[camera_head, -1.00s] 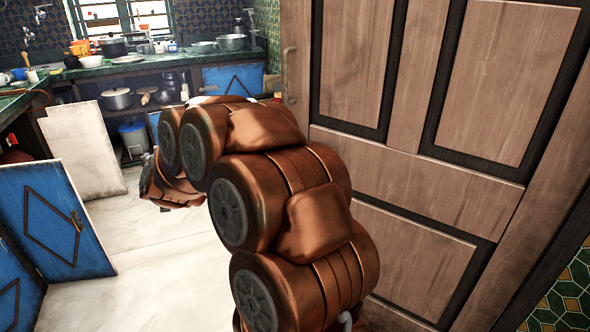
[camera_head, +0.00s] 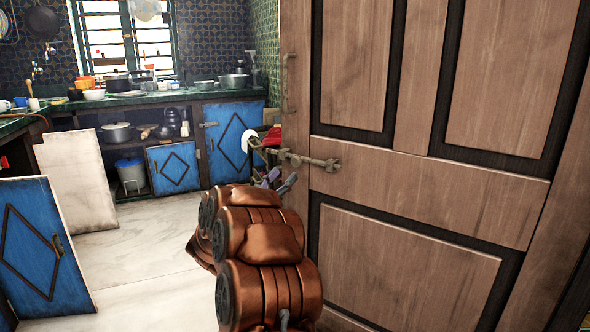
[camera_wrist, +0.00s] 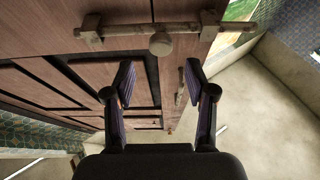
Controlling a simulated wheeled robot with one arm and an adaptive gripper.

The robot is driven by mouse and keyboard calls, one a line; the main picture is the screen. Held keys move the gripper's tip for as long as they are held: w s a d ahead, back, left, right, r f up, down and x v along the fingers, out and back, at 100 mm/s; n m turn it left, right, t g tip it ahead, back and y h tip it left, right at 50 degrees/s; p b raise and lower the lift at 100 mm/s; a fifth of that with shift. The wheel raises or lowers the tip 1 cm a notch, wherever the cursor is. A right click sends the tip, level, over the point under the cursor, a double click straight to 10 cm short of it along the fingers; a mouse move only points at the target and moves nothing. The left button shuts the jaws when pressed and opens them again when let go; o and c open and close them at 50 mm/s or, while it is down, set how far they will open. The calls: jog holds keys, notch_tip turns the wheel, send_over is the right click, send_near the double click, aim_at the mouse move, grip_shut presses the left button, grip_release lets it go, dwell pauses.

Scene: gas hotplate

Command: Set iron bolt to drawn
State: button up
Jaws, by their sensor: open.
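The iron bolt (camera_head: 312,161) lies across the wooden door near its left edge in the head view. Its bar reaches past that edge. In the wrist view the bolt (camera_wrist: 120,32) runs across the top, with a round knob (camera_wrist: 162,44) near its middle and its right end beyond the door edge. My gripper (camera_head: 277,183) is just below and left of the bolt in the head view. In the wrist view my gripper (camera_wrist: 160,78) has its two fingers spread apart with nothing between them. The knob is ahead of the fingertips, apart from them.
The wooden door (camera_head: 420,205) fills the right side. A pull handle (camera_head: 289,85) is on its left edge. A blue cabinet door (camera_head: 45,245) stands open at the lower left. A counter with pots (camera_head: 118,132) is at the back. Pale floor (camera_head: 145,240) is clear between.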

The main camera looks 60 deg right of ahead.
aim_at(295, 163)
jog(key=shift+b+x, duration=0.95)
jog(key=shift+x, duration=2.5)
jog(key=shift+w, duration=0.1)
grip_shut()
